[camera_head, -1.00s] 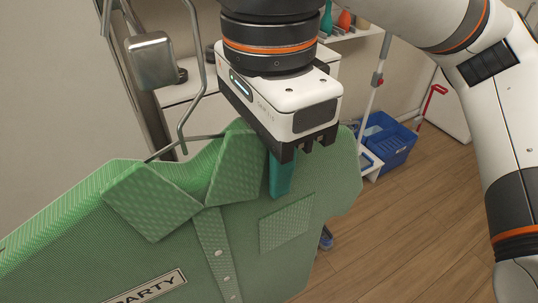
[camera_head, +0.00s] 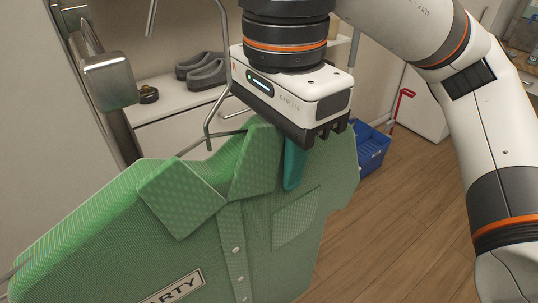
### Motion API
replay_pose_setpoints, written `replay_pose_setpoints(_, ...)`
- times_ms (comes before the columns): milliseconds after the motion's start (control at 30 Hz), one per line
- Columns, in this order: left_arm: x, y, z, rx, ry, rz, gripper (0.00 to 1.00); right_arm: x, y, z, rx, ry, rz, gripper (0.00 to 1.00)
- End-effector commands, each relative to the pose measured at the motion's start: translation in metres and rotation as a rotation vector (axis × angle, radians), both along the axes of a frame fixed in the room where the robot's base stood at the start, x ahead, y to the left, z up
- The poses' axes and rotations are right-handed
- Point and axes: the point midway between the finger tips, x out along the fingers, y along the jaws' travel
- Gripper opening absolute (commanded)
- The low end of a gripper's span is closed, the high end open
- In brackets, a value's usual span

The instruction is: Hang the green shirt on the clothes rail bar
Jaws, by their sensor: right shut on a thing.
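The green shirt (camera_head: 190,230) fills the lower left and middle of the head view, tilted, with its collar, buttons and a chest pocket facing me. A grey wire hanger is inside it, and its hook (camera_head: 212,115) rises from the collar. My right gripper (camera_head: 294,165) points down and is shut on the shirt near the shoulder beside the collar; its teal finger lies over the front. A metal rail with a square silver block (camera_head: 109,81) stands behind at the left, apart from the hook. My left gripper does not show.
A white shelf unit (camera_head: 180,125) with grey slippers (camera_head: 202,70) and a small dark jar (camera_head: 148,94) stands behind the shirt. A blue crate (camera_head: 372,150) is on the wooden floor at the right. The floor (camera_head: 410,220) there is clear.

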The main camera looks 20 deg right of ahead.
Motion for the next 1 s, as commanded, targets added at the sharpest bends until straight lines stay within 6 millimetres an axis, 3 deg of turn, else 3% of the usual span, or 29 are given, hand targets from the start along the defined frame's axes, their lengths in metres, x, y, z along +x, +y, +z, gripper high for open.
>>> replay_pose_setpoints(1000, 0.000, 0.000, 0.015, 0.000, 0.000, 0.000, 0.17, 0.015, -0.047, 0.001, 0.001, 0.000, -0.002, 0.00)
